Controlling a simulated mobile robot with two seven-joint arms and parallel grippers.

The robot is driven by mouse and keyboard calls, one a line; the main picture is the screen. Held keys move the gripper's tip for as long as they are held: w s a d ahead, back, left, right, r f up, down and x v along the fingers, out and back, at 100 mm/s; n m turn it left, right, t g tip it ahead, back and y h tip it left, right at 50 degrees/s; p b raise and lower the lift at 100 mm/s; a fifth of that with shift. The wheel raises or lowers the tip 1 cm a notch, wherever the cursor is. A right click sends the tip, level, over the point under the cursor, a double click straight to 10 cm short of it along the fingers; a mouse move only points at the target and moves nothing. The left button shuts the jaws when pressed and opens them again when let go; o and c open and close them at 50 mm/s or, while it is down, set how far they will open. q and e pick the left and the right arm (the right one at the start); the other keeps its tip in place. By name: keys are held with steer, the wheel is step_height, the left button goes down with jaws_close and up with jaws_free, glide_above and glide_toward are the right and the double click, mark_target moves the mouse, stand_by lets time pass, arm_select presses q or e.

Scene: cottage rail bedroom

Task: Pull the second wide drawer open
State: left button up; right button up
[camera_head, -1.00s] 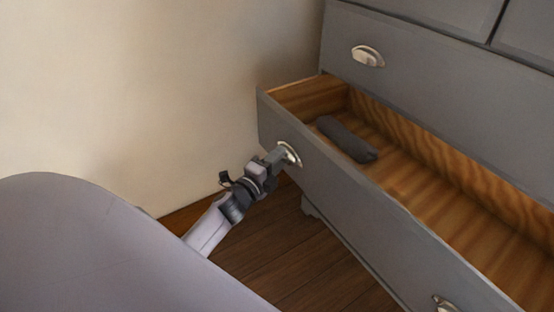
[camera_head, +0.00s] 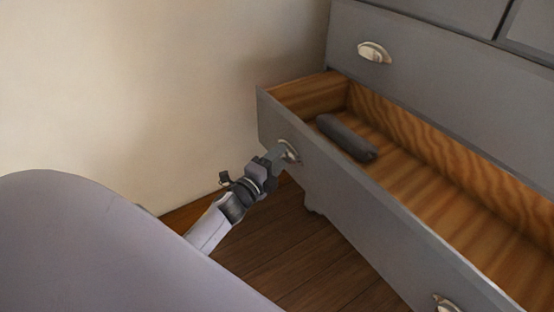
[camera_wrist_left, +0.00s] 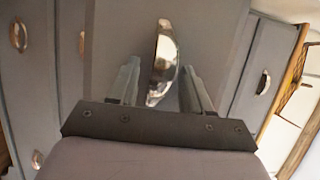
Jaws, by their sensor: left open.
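The wide drawer (camera_head: 340,199) is grey with a wooden inside and stands well out from the dresser. A dark grey rolled item (camera_head: 346,137) lies inside it near its left end. My left gripper (camera_head: 279,152) is at the drawer's left cup handle (camera_head: 290,150). In the left wrist view the silver handle (camera_wrist_left: 163,62) sits between the two fingers of the open gripper (camera_wrist_left: 158,88). I cannot tell whether a finger touches it. A second handle (camera_head: 446,303) of this drawer shows at the bottom edge. My right gripper is not in view.
The grey dresser (camera_head: 440,75) has a shut drawer with a cup handle (camera_head: 374,52) above the open one. A bare cream wall (camera_head: 150,90) is at the left. Dark wooden floor (camera_head: 300,255) lies clear below the open drawer.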

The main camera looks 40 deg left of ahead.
arm_select(q)
steer(key=shift+r, duration=0.1)
steer(key=s, duration=0.7)
steer(key=shift+p, duration=0.4)
steer(key=shift+s, duration=0.1)
steer(key=s+d+f+n+g+h, duration=0.1)
steer(key=s+d+f+n+g, duration=0.3)
steer(key=s+d+n, duration=0.45)
steer(key=s+d+f+n+g+h, duration=0.2)
steer(key=s+d+f+n+g, duration=0.2)
steer(key=s+d+n, duration=0.4)
step_height(320, 180, up, 12)
steer(key=s+a+p, duration=0.1)
steer(key=a+p, duration=0.1)
steer(key=p, duration=1.2)
steer(key=shift+s+a+m+y+p, duration=0.2)
steer(key=shift+a+m+y+p, duration=0.2)
steer(key=shift+m, duration=0.05)
steer(key=shift+f, duration=0.2)
